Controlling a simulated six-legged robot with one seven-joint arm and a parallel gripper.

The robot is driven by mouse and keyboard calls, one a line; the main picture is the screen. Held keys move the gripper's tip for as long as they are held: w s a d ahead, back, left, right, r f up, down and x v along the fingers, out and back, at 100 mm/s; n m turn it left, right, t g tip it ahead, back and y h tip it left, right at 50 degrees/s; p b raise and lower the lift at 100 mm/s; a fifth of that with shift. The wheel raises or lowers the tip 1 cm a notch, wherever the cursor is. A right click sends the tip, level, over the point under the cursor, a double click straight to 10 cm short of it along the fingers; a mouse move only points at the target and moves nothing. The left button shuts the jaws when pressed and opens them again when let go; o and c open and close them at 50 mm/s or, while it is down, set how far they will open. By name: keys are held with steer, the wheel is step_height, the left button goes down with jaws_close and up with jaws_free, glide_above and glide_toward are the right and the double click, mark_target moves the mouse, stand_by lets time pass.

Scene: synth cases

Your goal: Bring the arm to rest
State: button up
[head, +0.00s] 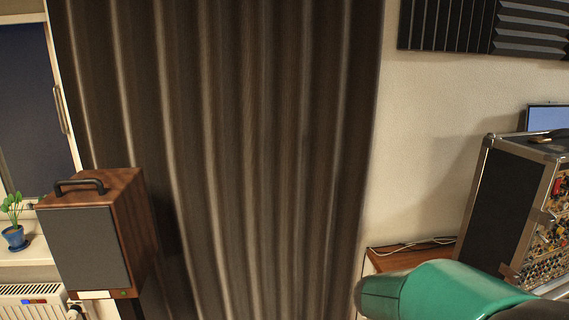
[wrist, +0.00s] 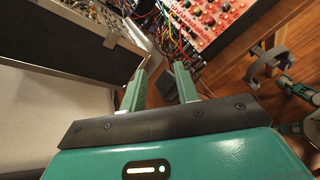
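My gripper (wrist: 158,88) shows in the wrist view with two green fingers spread apart. Nothing is between them, so it is open and empty. The fingers point toward a tangle of coloured cables and the edge of a red panel with knobs (wrist: 228,22). In the head view a green part of my arm (head: 450,292) reaches in at the lower right, in front of a wooden surface (head: 408,258). The gripper's fingers do not show in the head view.
A black flight case (head: 503,200) with patch gear stands at the right; its dark side also shows in the wrist view (wrist: 75,60). A wooden speaker (head: 88,245) stands at left before a dark curtain (head: 250,150). A potted plant (head: 15,238) sits on the sill.

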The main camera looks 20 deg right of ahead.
steer(key=a+r+m+t+y, duration=0.2)
steer(key=a+m+t+y, duration=0.2)
steer(key=a, duration=1.2)
steer(key=a+r+m+t+y, duration=0.3)
steer(key=a+y, duration=0.5)
steer(key=a, duration=0.7)
steer(key=shift+s+a+m+t+y, duration=0.3)
steer(key=shift+a+m+t, duration=0.15)
steer(key=shift+m, duration=0.45)
steer(key=shift+d, duration=0.25)
